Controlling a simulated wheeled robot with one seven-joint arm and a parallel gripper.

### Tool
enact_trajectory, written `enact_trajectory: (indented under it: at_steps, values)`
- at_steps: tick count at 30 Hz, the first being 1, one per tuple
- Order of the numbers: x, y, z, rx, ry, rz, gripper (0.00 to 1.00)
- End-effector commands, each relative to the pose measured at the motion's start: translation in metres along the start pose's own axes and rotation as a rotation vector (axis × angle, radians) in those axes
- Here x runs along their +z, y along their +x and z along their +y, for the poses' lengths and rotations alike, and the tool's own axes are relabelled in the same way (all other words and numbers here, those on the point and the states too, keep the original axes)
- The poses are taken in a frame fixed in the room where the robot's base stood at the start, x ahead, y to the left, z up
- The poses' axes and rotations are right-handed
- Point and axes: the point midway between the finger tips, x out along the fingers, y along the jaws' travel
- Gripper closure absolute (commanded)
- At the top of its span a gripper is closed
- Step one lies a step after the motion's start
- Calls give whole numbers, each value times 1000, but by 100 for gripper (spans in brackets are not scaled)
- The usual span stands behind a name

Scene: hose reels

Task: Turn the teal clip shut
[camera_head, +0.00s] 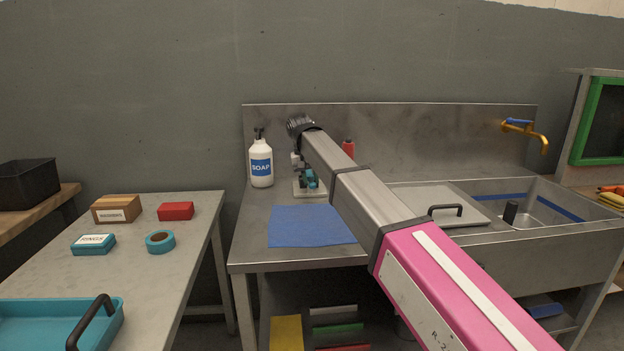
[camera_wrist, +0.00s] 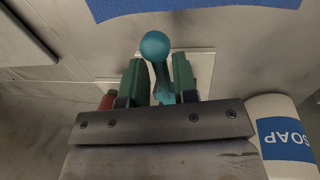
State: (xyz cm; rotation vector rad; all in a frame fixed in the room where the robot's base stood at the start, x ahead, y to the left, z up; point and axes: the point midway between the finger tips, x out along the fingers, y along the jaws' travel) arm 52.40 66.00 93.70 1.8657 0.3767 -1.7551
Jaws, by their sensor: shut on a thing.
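The teal clip (camera_wrist: 160,70) shows in the wrist view as a curved lever with a round ball end. It rises between the two green fingers of my gripper (camera_wrist: 159,82), which are shut on it. The ball sticks out beyond the fingertips. The clip's lower part is hidden by the fingers and the dark gripper body. In the head view the clip (camera_head: 309,181) is a small teal patch at a pale plate (camera_head: 300,193) on the steel counter, below the end of my arm. How far the clip is turned cannot be told.
A soap bottle (camera_head: 261,165) stands close by, at right in the wrist view (camera_wrist: 284,135). A red object (camera_head: 348,148) stands behind my arm. A blue mat (camera_head: 310,226) lies in front. The sink (camera_head: 536,213) is to the right. A side table (camera_head: 130,270) holds boxes and tape.

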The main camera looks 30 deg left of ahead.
Motion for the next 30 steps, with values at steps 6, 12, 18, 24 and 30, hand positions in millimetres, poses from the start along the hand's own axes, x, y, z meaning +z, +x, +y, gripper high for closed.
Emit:
enact_trajectory:
  at_steps: [6, 12, 18, 24, 30]
  values:
    - [0, 0, 0, -1, 1, -1, 100]
    - [0, 0, 0, -1, 0, -1, 59]
    - [0, -2, 0, -1, 0, 0, 59]
    - [-1, -22, -1, -1, -1, 2, 59]
    - [-2, -60, -1, -1, -1, 1, 59]
